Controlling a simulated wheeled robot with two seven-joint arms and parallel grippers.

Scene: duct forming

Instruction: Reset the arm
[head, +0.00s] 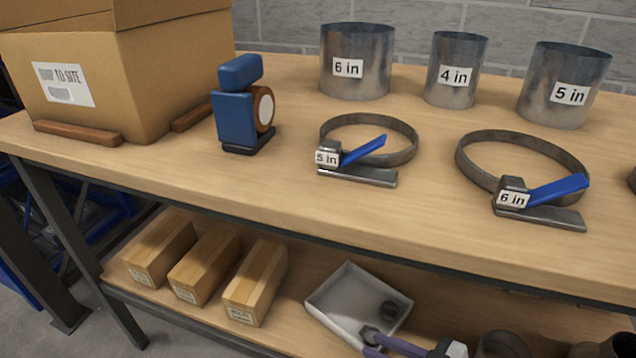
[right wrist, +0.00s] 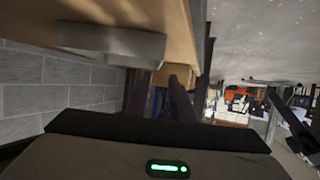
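My right gripper (head: 410,342) shows at the bottom edge of the head view, in front of the lower shelf near the grey tray. Its two purplish fingers look apart with nothing between them. In the right wrist view, the dark fingers (right wrist: 163,97) stand apart above the gripper body with its green light. Most of the right arm is out of the head view. My left gripper is in neither view.
The bench top (head: 270,185) holds a box (head: 150,75), a blue device (head: 235,110), several labelled metal ducts (head: 357,80) and two blue-levered clamps (head: 385,155), (head: 545,155). The lower shelf holds wooden blocks (head: 205,268) and a grey tray (head: 345,300).

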